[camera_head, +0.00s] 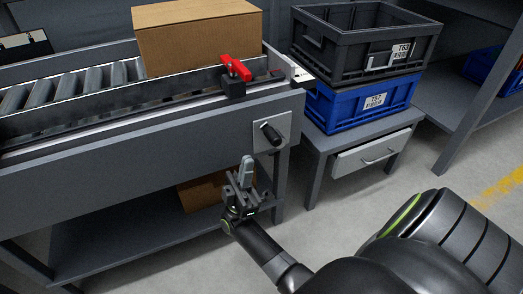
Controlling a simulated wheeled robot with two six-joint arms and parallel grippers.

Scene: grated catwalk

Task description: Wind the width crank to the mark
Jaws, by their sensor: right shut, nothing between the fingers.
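A black crank handle (271,134) sticks out from a light grey plate (284,124) on the front side of the conveyor, near its right end. My right gripper (245,184) is below and left of the plate, in front of the conveyor. A red clamp (237,68) sits on a black block on the side rail. I cannot make out a mark for the crank. My left gripper is not in view.
A cardboard box (198,38) stands on the rollers (70,84). A black crate (352,48) is stacked on a blue crate (346,107), on a small grey table with a drawer (372,153). Another carton (203,192) is on the shelf below. Grey floor is free at right.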

